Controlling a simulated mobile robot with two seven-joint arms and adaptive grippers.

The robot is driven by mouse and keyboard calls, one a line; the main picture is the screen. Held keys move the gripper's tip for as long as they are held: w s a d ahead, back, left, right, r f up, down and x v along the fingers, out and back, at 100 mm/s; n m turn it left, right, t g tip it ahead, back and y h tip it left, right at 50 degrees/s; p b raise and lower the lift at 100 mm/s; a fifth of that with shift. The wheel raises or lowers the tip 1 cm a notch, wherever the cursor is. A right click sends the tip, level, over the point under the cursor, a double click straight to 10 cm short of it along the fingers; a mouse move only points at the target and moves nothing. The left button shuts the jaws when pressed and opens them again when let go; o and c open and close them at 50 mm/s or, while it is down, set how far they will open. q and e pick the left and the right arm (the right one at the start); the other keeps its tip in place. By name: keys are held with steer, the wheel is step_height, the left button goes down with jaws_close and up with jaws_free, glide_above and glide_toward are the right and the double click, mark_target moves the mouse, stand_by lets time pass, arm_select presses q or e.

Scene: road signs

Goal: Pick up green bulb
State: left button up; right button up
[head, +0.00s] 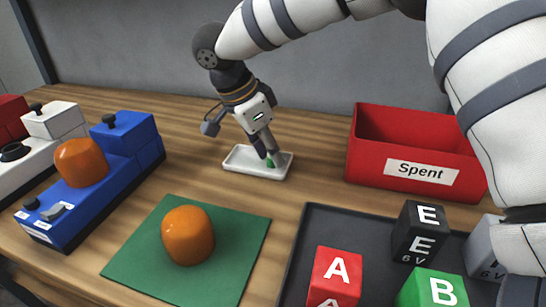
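The green bulb (270,163) is small and sits at the right part of the white tray (238,165) on the wooden table. My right gripper (265,154) reaches down over the tray from above. Its dark fingertips are right at the bulb and hide part of it. I cannot tell whether the fingers are closed on the bulb or only beside it. My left gripper is not in view.
A red bin (365,165) labelled "Spent" stands to the right. A dark tray (310,235) with lettered blocks is at front right. An orange lamp (188,235) sits on a green mat (145,250). A blue device (125,135) with an orange lamp is at left.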

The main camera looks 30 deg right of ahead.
steer(key=c, duration=0.6)
steer(key=shift+r, duration=0.45)
steer(key=r, duration=0.3)
steer(key=shift+s+a+r, duration=0.2)
steer(key=shift+s+r, duration=0.05)
steer(key=shift+s, duration=0.1)
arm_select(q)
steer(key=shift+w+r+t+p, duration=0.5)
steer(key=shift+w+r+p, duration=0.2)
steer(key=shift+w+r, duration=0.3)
arm_select(e)
steer(key=s+a+r, duration=0.6)
steer(key=s+r, duration=0.2)
steer(key=s, duration=0.3)
steer(key=shift+s+a+r, duration=0.15)
steer(key=shift+s+r, duration=0.1)
steer(key=shift+s, duration=0.1)
